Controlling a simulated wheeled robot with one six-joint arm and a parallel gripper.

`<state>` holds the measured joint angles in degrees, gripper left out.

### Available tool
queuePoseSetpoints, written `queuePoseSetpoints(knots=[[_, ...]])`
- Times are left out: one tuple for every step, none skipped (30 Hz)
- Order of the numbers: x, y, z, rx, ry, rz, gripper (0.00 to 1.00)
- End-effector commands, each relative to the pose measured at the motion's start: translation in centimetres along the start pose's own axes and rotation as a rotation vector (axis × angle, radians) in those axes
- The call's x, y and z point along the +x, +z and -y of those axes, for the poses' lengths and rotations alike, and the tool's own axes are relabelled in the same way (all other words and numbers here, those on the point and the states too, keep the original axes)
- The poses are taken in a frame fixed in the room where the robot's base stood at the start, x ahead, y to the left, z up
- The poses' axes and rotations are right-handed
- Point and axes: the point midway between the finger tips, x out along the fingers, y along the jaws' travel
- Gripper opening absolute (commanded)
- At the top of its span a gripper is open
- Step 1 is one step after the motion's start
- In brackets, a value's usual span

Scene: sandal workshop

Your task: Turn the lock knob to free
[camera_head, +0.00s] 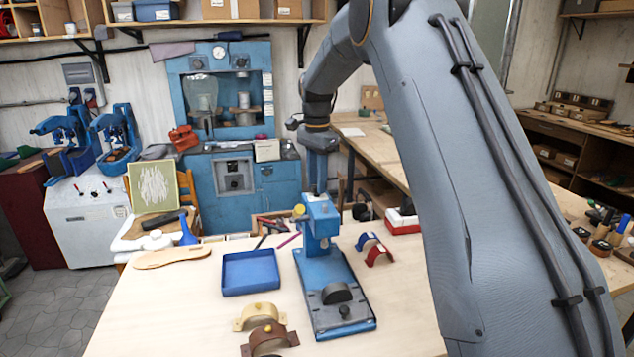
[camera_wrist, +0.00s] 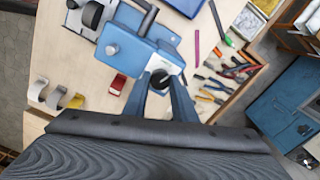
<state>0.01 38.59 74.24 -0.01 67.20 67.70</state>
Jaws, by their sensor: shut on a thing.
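A blue press (camera_head: 318,225) stands on the wooden table, on a long blue and grey base (camera_head: 333,290). My gripper (camera_head: 318,188) reaches down from above to the top of the press head. In the wrist view, my gripper (camera_wrist: 160,88) has its two blue fingers on either side of a small dark knob (camera_wrist: 160,77) at the end of the blue press head (camera_wrist: 130,50). It is shut on this knob. The fingers hide the knob's sides, and its turn position cannot be told.
An empty blue tray (camera_head: 250,272) lies left of the press. Tan and brown straps (camera_head: 268,335) lie in front, and red and blue straps (camera_head: 378,256) to the right. Pliers and other hand tools (camera_wrist: 225,80) lie close beside the press head.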

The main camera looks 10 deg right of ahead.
Motion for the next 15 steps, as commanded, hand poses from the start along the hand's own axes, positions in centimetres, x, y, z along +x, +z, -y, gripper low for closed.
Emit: queuePoseSetpoints(knots=[[0.02, 0.0, 0.05, -0.031, -0.001, 0.0, 0.02], [0.02, 0.0, 0.05, -0.051, -0.001, 0.0, 0.02], [0.02, 0.0, 0.05, -0.08, -0.001, 0.0, 0.02], [0.02, 0.0, 0.05, -0.102, -0.001, 0.0, 0.02], [0.03, 0.0, 0.06, -0.123, -0.001, 0.0, 0.02], [0.03, 0.0, 0.06, -0.151, -0.001, 0.0, 0.02], [0.03, 0.0, 0.06, -0.172, -0.001, 0.0, 0.02], [0.03, 0.0, 0.06, -0.193, -0.002, 0.0, 0.02], [0.02, 0.0, 0.06, -0.219, -0.002, 0.0, 0.02], [0.02, 0.0, 0.06, -0.238, -0.002, 0.0, 0.02], [0.02, 0.0, 0.06, -0.256, -0.002, 0.0, 0.02], [0.01, 0.0, 0.06, -0.279, -0.002, 0.0, 0.02], [0.01, 0.0, 0.06, -0.295, -0.002, 0.0, 0.02], [0.0, 0.0, 0.06, -0.31, -0.002, 0.0, 0.02], [-0.01, 0.0, 0.06, -0.328, -0.002, 0.0, 0.02]])
